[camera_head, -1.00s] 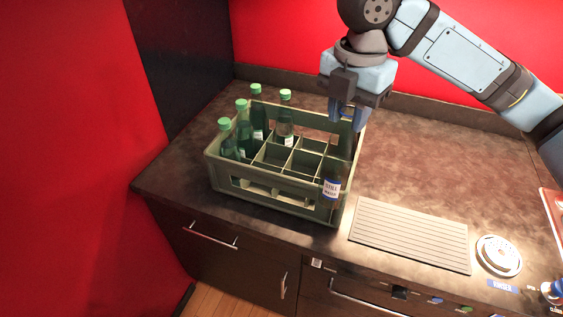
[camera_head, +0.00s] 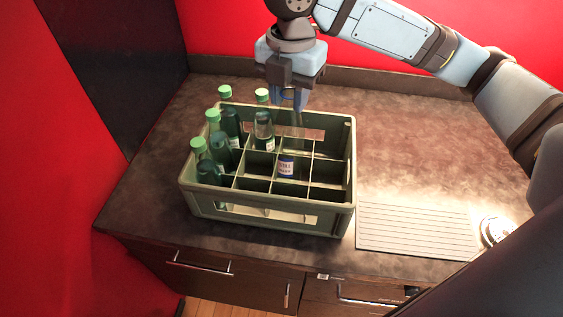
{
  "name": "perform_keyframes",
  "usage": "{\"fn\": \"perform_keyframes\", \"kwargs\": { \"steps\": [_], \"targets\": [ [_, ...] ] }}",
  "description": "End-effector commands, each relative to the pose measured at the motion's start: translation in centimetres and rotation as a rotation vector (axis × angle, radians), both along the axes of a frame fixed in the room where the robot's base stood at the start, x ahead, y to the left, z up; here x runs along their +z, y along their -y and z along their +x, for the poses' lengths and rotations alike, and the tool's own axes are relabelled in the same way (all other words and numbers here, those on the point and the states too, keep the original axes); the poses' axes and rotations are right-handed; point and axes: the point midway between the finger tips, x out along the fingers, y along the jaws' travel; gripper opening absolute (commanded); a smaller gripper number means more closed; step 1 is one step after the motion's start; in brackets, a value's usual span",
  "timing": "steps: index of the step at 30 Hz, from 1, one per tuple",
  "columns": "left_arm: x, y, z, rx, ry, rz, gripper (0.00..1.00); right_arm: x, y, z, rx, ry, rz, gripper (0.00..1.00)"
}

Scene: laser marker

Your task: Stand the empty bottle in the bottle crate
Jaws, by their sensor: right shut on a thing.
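The green bottle crate (camera_head: 270,220) stands on the brown counter, split into compartments by thin dividers. Several green-capped bottles (camera_head: 213,117) stand in its left and back-left compartments. My right gripper (camera_head: 288,103) points down above the back part of the crate and is shut on the empty bottle (camera_head: 287,165) near its neck. The bottle is see-through, hangs roughly upright and has a white and blue label. It shows against the middle-right compartments; I cannot tell how deep its base is or whether it touches a divider. My left gripper is not in view.
A ribbed drainer panel (camera_head: 415,228) lies right of the crate, with a round white object (camera_head: 496,230) beyond it. The counter (camera_head: 400,140) behind and right of the crate is clear. A red wall (camera_head: 60,250) is on the left.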

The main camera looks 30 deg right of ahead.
Motion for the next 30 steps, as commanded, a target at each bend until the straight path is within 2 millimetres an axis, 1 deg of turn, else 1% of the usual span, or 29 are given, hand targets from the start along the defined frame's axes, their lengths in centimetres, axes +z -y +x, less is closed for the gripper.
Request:
{"fn": "perform_keyframes", "kwargs": {
  "steps": [1, 6, 9, 12, 15, 20, 27, 30],
  "targets": [
    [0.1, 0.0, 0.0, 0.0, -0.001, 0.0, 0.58, -1.5, 0.1, -0.1, -0.001, -0.005, -0.002, 0.0],
    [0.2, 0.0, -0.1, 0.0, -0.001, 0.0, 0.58, -6.0, 0.1, -0.1, -0.001, -0.005, -0.002, 0.0],
    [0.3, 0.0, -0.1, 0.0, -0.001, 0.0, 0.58, -8.4, 0.1, -0.1, 0.0, -0.005, -0.002, 0.0],
    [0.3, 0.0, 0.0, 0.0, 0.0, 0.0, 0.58, -10.2, 0.0, -0.1, 0.0, -0.002, -0.002, 0.0],
    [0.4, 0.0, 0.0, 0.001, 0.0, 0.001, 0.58, -11.3, 0.0, 0.0, -0.001, 0.0, 0.0, 0.0],
    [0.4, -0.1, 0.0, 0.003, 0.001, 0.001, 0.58, -12.3, 0.0, -0.1, 0.0, -0.001, -0.001, 0.0],
    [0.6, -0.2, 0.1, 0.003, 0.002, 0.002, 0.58, -15.6, 0.0, -0.1, 0.0, -0.002, -0.001, 0.0],
    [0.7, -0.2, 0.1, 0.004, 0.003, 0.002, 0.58, -16.0, 0.0, 0.0, 0.0, 0.001, 0.0, 0.0]
  ]
}}
